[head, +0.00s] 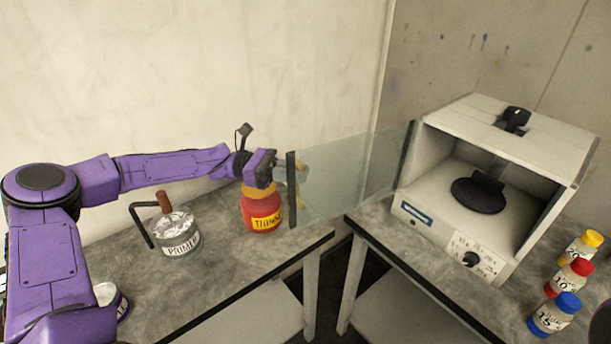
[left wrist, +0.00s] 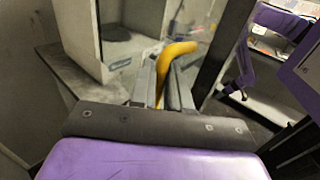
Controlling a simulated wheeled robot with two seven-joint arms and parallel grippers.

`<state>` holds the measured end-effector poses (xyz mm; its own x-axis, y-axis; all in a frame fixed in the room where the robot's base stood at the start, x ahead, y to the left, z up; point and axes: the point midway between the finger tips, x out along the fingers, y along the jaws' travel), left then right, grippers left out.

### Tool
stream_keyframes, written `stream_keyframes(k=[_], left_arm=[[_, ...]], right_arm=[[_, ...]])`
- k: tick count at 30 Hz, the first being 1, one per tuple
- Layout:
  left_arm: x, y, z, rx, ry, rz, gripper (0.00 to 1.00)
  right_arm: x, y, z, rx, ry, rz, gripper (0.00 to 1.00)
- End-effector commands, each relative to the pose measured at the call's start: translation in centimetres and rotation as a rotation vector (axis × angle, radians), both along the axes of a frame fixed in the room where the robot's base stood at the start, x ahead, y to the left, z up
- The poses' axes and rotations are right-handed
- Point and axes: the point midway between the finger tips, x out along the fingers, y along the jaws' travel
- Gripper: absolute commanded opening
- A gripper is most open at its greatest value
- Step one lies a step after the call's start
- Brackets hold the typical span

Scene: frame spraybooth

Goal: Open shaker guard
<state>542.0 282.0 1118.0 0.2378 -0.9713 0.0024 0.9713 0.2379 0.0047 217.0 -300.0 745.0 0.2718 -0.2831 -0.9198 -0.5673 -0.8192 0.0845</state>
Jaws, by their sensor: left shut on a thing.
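The shaker (head: 512,128) is a white box with an open front and a round black platform (head: 478,194) inside. Its clear guard (head: 350,178) has dark edge strips and stands swung out to the left from the box's left front edge. The front opening is uncovered. My left gripper (head: 283,172) is at the guard's far left edge, shut on the yellow handle (head: 300,166). The left wrist view shows the yellow handle (left wrist: 178,50) between the fingers (left wrist: 163,88). The gripper partly hides the handle in the head view.
On the left table (head: 220,292) stand a red thinner bottle (head: 262,220), close below my left gripper, and a primer tin (head: 176,240) with a brush. Bottles with yellow (head: 580,248), red (head: 570,276) and blue (head: 554,314) caps stand right of the shaker. A gap separates the tables.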

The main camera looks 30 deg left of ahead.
Motion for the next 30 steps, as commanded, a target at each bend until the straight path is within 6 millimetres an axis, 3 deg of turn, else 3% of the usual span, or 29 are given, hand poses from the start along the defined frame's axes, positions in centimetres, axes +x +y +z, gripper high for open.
stream_keyframes(k=[12, 13, 14, 22, 26, 30], left_arm=[[0.1, 0.2, 0.1, -0.002, 0.001, 0.004, 0.00], [0.1, 0.2, 0.1, -0.003, 0.001, 0.004, 0.26], [0.1, 0.2, 0.1, -0.003, 0.001, 0.004, 0.29], [0.0, 0.4, 0.0, -0.002, 0.001, 0.006, 0.29], [-0.3, 2.0, -0.1, -0.003, -0.002, 0.009, 0.29], [-1.0, 5.2, -0.3, -0.002, -0.004, 0.009, 0.29]], right_arm=[[0.0, 0.0, 0.1, 0.000, 0.000, 0.000, 0.43], [0.0, 0.0, 0.1, 0.000, 0.000, 0.000, 0.43], [0.0, 0.0, 0.1, 0.000, 0.000, 0.000, 0.43], [0.0, 0.0, 0.0, 0.000, 0.000, 0.000, 0.43], [0.0, 0.0, -0.6, 0.000, 0.000, 0.000, 0.43], [0.0, 0.0, -1.7, 0.000, 0.000, 0.000, 0.43]])
